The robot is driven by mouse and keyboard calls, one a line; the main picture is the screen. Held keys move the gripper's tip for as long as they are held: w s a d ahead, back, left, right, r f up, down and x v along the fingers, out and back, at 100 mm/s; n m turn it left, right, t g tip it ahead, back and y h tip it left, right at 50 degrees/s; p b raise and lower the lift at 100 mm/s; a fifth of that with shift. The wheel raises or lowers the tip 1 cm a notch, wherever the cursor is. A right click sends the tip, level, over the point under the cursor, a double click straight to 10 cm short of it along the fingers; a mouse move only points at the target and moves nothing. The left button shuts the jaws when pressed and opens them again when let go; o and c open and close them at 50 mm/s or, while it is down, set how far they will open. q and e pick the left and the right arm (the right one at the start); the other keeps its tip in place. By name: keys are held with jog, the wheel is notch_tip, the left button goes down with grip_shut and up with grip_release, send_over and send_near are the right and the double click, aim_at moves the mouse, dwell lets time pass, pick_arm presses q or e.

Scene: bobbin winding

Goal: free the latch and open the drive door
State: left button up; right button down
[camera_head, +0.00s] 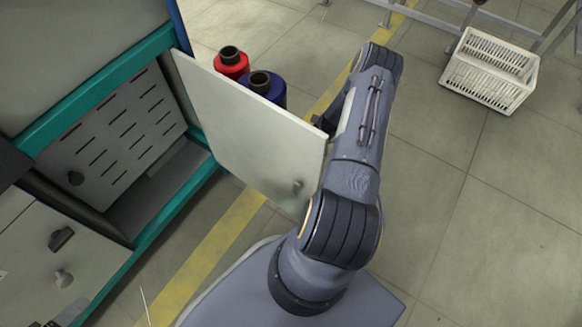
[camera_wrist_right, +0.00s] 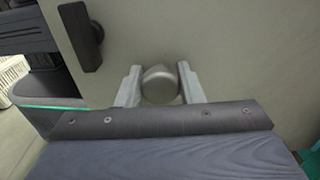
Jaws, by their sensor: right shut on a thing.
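The pale drive door (camera_head: 245,120) stands swung out from the teal-framed cabinet, with its interior open to the left. In the right wrist view the door (camera_wrist_right: 225,45) fills the background. My right gripper (camera_wrist_right: 158,72) has its two fingers on either side of a round metal knob (camera_wrist_right: 160,86) and is shut on it. A dark latch handle (camera_wrist_right: 80,36) sits on the door to the upper left of the knob, not touched by the fingers. In the head view my right arm reaches around the door's free edge; the fingers are hidden there. My left gripper is not in view.
A red bobbin (camera_head: 231,62) and a blue bobbin (camera_head: 265,88) stand on the floor behind the door. A white crate (camera_head: 490,70) is at the upper right. A pale panel with a dark handle (camera_head: 61,238) and knob is at lower left.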

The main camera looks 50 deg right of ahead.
jog(key=c, duration=1)
grip_release()
jog(key=w+d, duration=0.1)
jog(key=d, duration=0.6)
jog(key=shift+d+p, duration=0.4)
jog(key=shift+p, duration=0.05)
